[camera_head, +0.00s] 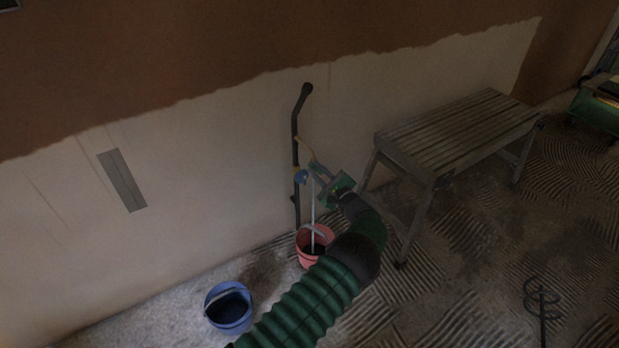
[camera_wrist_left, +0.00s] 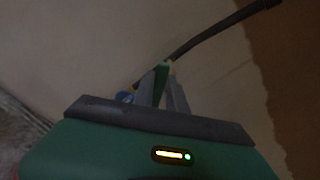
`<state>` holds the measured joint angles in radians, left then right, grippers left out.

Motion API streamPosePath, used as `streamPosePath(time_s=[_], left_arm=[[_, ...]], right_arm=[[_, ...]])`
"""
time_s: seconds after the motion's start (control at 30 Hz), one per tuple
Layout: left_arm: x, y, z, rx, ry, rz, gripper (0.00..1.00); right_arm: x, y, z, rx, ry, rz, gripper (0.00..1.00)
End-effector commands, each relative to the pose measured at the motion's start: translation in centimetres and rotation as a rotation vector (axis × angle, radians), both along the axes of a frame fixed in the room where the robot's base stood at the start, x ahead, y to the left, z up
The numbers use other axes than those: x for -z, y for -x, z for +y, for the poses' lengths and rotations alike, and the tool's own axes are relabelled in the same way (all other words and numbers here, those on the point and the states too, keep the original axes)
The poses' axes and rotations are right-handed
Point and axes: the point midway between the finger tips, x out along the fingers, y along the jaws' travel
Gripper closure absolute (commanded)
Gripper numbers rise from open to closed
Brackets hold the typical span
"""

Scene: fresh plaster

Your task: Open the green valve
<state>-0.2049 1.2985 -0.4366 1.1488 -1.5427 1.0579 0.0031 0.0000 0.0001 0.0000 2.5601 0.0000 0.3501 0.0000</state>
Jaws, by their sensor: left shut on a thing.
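A dark upright pipe (camera_head: 296,150) stands against the plastered wall and carries the valve fittings. My left gripper (camera_head: 315,169) reaches in from the front and its fingertips are at the pipe. In the left wrist view, a narrow green piece, which looks like the green valve's handle (camera_wrist_left: 161,82), lies between the grey fingers, and the gripper is shut on it. In the head view my fingers mostly hide this handle. A round blue valve (camera_head: 302,176) sits beside the fingers; it also shows in the left wrist view (camera_wrist_left: 125,97). My right gripper is out of view.
A pink bucket (camera_head: 304,253) stands below the pipe, and a blue bucket (camera_head: 229,308) stands farther left. A slatted wooden bench (camera_head: 458,132) is close on the right. A dark coiled tool (camera_head: 542,300) is at lower right.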

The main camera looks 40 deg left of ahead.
Motion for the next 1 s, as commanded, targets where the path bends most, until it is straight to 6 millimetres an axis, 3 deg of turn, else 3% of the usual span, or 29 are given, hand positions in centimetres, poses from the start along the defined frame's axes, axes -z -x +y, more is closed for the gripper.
streamPosePath(time_s=[0.27,0.57,0.73,0.93,0.97,1.0], left_arm=[[-0.7,-1.6,-0.8,0.003,-0.166,0.415,1.00],[-0.7,-1.7,-0.8,0.003,-0.185,0.464,1.00],[-0.7,-2.4,-1.1,0.003,-0.252,0.624,1.00],[-0.7,-2.4,-1.1,0.002,-0.262,0.651,1.00],[-0.7,-2.5,-1.2,0.002,-0.262,0.651,0.80],[-0.8,-2.4,-1.2,0.002,-0.262,0.650,0.75]], right_arm=[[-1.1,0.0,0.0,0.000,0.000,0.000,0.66],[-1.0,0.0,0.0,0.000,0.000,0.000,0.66],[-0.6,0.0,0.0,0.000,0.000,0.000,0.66],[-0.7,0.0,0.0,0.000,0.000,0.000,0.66],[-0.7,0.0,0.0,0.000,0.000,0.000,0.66],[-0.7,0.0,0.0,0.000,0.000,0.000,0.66]])
